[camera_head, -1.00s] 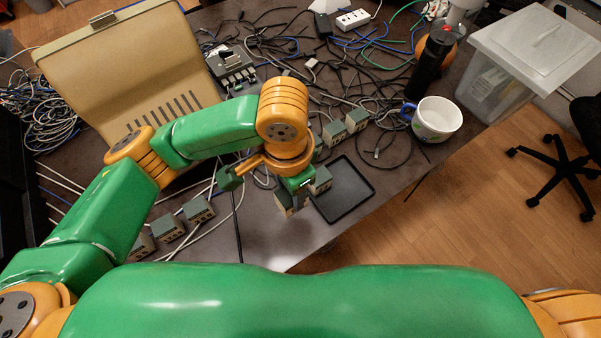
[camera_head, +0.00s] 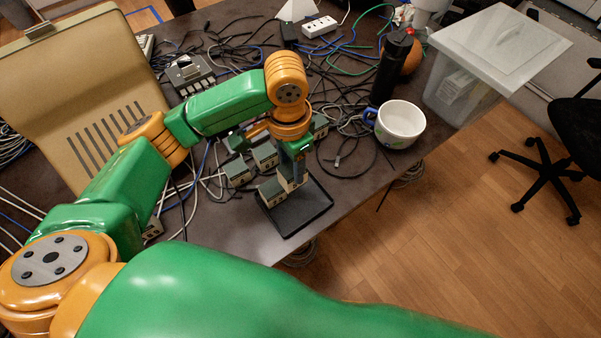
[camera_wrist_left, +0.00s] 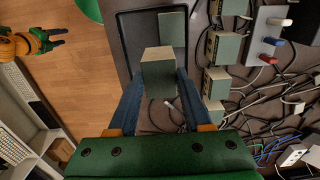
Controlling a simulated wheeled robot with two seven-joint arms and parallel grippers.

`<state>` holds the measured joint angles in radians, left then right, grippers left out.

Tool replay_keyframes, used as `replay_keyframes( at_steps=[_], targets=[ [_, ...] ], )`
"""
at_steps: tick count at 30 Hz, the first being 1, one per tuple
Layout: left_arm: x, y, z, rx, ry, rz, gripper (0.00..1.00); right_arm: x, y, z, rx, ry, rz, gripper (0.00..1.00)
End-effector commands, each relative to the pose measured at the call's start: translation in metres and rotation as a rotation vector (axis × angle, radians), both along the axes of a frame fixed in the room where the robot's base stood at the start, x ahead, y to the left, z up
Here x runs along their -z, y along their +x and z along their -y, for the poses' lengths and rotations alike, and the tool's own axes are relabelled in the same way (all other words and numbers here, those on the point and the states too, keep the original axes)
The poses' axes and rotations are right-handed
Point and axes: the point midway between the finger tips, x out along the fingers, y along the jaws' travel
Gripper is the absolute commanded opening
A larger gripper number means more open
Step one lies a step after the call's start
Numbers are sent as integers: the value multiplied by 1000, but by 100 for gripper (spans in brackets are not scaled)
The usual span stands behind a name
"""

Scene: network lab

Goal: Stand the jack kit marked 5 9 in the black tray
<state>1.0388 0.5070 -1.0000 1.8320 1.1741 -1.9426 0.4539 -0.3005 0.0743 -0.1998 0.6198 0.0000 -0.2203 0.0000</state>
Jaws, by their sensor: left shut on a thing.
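My left gripper (camera_head: 293,178) is over the tray, shut on another jack kit (camera_wrist_left: 158,72), which sits between the blue fingers. The held kit is partly hidden by the gripper in the head view. I cannot read any markings on the kits.
Several more jack kits (camera_head: 238,172) stand left of and behind the tray among loose cables. A mug (camera_head: 401,125), a black bottle (camera_head: 392,68) and a lidded clear bin (camera_head: 462,90) are to the right. A beige case (camera_head: 80,90) stands open at left.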

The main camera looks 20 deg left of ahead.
Motion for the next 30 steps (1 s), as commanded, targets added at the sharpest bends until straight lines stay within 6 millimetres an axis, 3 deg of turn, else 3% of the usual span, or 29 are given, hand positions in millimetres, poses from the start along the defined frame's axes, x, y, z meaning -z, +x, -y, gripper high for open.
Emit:
replay_keyframes(
  at_steps=[3,10,15,25,26,29,30],
  targets=[
    [22,17,-1,-1,1,-1,0,3,0,-2,1,3,0,50],
    [48,38,-3,-1,3,0,0,5,1,0,-1,0,1,50],
    [74,37,-3,3,3,1,0,0,0,2,-2,-3,1,50],
    [78,38,-3,3,2,3,0,1,1,4,-2,-7,1,50],
    [79,37,-3,3,2,2,52,1,1,4,-2,-7,1,50],
    [78,38,-3,3,2,3,79,1,0,5,-2,-7,1,50],
    [78,38,-3,3,2,3,79,1,0,5,-2,-7,1,50]
  ],
)
